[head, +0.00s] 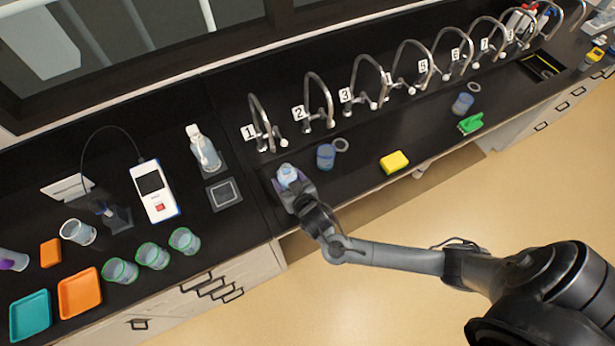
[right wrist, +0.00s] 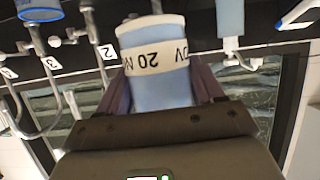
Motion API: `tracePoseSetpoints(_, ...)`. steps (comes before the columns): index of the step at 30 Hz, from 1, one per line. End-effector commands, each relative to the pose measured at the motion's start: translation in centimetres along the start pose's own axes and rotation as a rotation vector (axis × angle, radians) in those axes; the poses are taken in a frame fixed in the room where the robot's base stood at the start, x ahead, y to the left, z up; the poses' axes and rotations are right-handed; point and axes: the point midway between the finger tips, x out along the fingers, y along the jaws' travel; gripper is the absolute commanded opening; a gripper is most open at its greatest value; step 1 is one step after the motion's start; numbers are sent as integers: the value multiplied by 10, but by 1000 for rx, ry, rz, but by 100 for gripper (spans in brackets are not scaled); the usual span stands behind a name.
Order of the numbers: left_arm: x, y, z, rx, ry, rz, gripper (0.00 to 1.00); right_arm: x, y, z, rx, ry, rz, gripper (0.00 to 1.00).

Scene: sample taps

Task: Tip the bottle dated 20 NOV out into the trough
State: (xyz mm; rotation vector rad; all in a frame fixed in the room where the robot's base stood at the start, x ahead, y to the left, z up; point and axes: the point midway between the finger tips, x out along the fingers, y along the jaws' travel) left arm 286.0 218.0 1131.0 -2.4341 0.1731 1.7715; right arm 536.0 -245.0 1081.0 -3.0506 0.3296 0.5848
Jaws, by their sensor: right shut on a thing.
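My right gripper (head: 292,190) is shut on a bottle (head: 287,175) at the bench's front edge, in front of tap 1. In the right wrist view this bottle (right wrist: 163,92) is pale blue, with a white band that reads upside down "20 NOV". The fingers (right wrist: 165,88) are on both sides of it. Its tilt and how full it is cannot be told. A dark rectangular recess (head: 543,66) with a yellow line, possibly the trough, lies at the far right of the bench. My left gripper is not in view.
Numbered taps (head: 318,100) line the back. A blue container (head: 325,156) stands just right of the held bottle, another (head: 462,103) farther right. A yellow sponge (head: 394,162) and green brush (head: 470,124) lie near the front edge. A wash bottle (head: 204,150) and meter (head: 154,192) stand left.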

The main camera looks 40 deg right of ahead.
Motion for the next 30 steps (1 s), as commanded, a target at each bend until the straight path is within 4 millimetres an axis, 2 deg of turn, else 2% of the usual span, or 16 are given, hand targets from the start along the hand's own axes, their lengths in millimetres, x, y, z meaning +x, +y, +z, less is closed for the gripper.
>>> tracePoseSetpoints(1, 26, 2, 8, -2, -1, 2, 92, 27, 0, 18, 18, 4, 36, 28)
tracePoseSetpoints(3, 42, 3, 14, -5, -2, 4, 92, 51, 1, 28, 38, 3, 80, 28)
tracePoseSetpoints(6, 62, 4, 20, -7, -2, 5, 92, 82, 1, 40, 64, 0, 137, 28)
tracePoseSetpoints(12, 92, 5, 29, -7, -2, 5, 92, 124, -2, 54, 106, -10, 219, 28)
tracePoseSetpoints(18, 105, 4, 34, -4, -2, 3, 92, 142, -5, 59, 128, -17, 259, 28)
tracePoseSetpoints(30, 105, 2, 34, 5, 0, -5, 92, 146, -6, 58, 133, -18, 269, 28)
